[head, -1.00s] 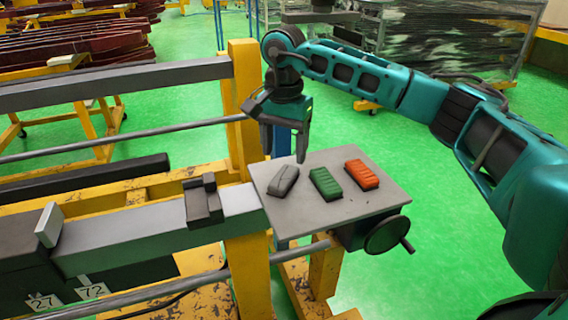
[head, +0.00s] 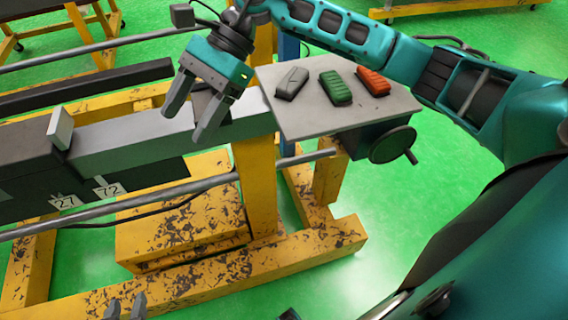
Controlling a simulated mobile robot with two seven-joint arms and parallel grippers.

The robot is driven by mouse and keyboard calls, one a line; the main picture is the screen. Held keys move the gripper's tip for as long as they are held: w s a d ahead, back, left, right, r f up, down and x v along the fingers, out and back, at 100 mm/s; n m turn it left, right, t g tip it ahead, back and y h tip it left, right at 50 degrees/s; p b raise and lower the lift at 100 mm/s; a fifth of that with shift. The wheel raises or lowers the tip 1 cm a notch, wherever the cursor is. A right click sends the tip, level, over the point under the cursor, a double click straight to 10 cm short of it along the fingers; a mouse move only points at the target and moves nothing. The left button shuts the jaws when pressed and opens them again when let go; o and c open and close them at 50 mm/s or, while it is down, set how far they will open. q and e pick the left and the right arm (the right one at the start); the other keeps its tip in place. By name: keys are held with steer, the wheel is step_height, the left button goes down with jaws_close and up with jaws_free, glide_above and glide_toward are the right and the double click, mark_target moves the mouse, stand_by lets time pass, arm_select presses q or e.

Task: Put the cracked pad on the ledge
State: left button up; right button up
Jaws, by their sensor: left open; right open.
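A grey pad (head: 292,82) lies at the left on a grey plate (head: 310,122). A dark line runs along it, possibly the crack. A green ribbed pad (head: 335,88) and a red ribbed pad (head: 373,82) lie to its right. My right gripper (head: 185,127) is open and empty, pointing down above the grey beam (head: 130,143), left of the plate. It partly hides a black block (head: 206,102) on the beam. My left gripper (head: 126,303) shows only its fingertips at the bottom edge, apart and empty. I cannot tell which surface is the ledge.
A handwheel (head: 392,145) sits under the plate's right side. A light upright tab (head: 60,128) stands on the beam, above tags 27 and 72. Yellow frame posts (head: 255,185) and a grey rod (head: 165,198) lie below. The green floor to the right is open.

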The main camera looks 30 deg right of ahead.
steer(key=s+a+r+m+y, duration=0.5)
steer(key=a+m+y, duration=0.3)
steer(key=a+y, duration=0.15)
steer(key=w+d+f+m+t+h, duration=0.2)
steer(key=w+d+f+m+t, duration=0.15)
steer(key=m+t, duration=0.75)
steer(key=w+d+f+m+t+h, duration=0.2)
steer(key=d+m+t, duration=0.35)
steer(key=m, duration=1.05)
steer(key=s+d+f+m+t+h, duration=0.2)
steer(key=d+f+m+t+h, duration=0.15)
steer(key=f+m+h, duration=0.6)
steer(key=s+d+f+m+g+h, duration=0.1)
steer(key=s+d+f+m+g, duration=0.2)
steer(key=s+f+m, duration=0.2)
steer(key=s+d+f+m+g+h, duration=0.2)
steer(key=s+d+f+m+g, duration=0.1)
steer(key=f, duration=0.8)
steer(key=s+m+g, duration=0.1)
steer(key=s+m, duration=0.1)
steer(key=m, duration=0.1)
steer(key=shift+s+f, duration=0.2)
steer(key=shift+s, duration=0.15)
